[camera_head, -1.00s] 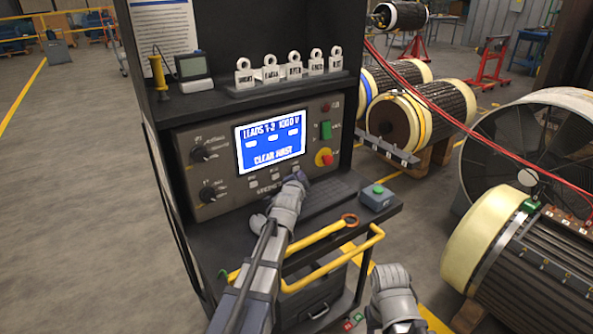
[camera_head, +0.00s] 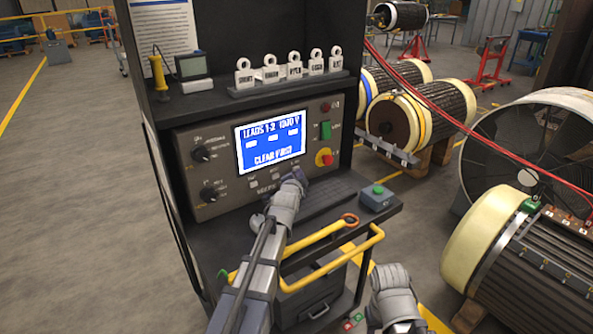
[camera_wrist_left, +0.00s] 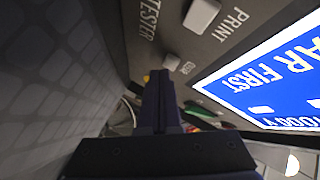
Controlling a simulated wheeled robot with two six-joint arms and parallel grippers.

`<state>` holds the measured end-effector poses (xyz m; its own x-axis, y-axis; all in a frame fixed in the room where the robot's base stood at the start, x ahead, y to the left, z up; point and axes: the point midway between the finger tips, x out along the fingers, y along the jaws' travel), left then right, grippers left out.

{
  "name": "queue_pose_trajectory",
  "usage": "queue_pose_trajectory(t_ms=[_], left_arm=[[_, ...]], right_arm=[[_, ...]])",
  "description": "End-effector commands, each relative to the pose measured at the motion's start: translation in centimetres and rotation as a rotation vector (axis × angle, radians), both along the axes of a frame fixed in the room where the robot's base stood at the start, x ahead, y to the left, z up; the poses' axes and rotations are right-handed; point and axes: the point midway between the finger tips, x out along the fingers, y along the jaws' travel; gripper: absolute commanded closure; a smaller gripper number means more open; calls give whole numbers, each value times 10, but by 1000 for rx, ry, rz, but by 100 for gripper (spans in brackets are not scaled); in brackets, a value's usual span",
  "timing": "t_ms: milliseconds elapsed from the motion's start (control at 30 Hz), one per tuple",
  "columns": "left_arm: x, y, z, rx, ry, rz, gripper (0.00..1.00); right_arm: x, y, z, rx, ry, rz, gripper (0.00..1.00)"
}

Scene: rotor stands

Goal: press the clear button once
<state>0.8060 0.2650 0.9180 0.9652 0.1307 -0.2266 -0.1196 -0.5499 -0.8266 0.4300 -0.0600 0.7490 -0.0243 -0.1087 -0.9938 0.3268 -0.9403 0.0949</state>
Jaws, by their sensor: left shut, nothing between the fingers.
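The tester panel (camera_head: 217,165) has a row of small pale buttons under its blue screen (camera_head: 270,142), which reads "LEADS 1-2 1000 V" and "CLEAR FIRST". My left gripper (camera_head: 299,176) is shut and empty, close to the right end of that row. In the left wrist view, its dark fingers (camera_wrist_left: 159,90) point at the panel near a small pale button (camera_wrist_left: 172,62) whose label is too small to read surely. A larger button (camera_wrist_left: 202,14) beside it is labelled PRINT. I cannot tell whether the fingertips touch a button.
A red knob on yellow (camera_head: 324,157) and a green switch (camera_head: 325,130) sit right of the screen. A grey box with a green button (camera_head: 377,196) stands on the shelf's right corner. A yellow rail (camera_head: 330,247) runs along the front. Rotors (camera_head: 400,120) stand at right.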

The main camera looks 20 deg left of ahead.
Motion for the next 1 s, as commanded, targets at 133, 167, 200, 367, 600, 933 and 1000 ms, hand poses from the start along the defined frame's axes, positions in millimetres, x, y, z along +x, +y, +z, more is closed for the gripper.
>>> queue_pose_trajectory(t_ms=[133, 167, 200, 367, 600, 933, 1000], left_arm=[[1, 1, 0, -1, 0, 0, 100], [1, 1, 0, -1, 0, 0, 100], [1, 1, 0, -1, 0, 0, 100], [2, 3, 0, -1, 0, 0, 100], [4, 5, 0, 0, 1, 1, 100], [5, 6, 0, -1, 0, 0, 100], [4, 6, 0, 0, 0, 0, 100]], right_arm=[[0, 0, 0, 0, 0, 0, 50], [0, 0, 0, 0, 0, 0, 50], [0, 0, 0, 0, 0, 0, 50], [0, 0, 0, 0, 0, 0, 50], [0, 0, 0, 0, 0, 0, 50], [0, 0, 0, 0, 0, 0, 50], [0, 0, 0, 0, 0, 0, 50]])
